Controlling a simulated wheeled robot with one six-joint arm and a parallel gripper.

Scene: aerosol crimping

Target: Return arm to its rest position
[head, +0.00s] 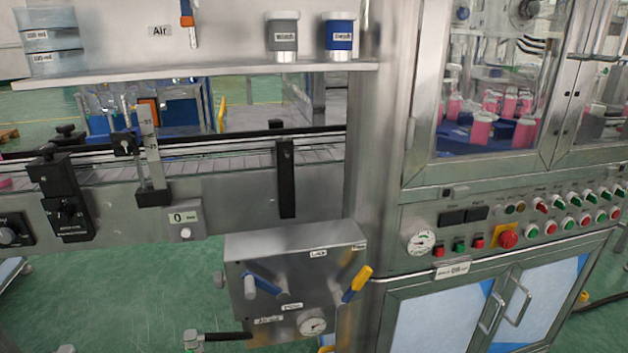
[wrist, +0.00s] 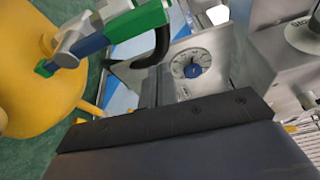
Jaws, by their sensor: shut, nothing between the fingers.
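My gripper (wrist: 154,88) shows in the wrist view, beyond the dark housing at the bottom of the picture. Its narrow grey fingers are together, with nothing seen between them. My arm and gripper do not show in the head view.
In the wrist view, a yellow tank (wrist: 35,60) and a green-handled valve (wrist: 135,22) are at left. In the head view, a lever box (head: 300,265) juts out below the conveyor (head: 240,160); a control cabinet (head: 480,225) stands right. Green floor is open lower left.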

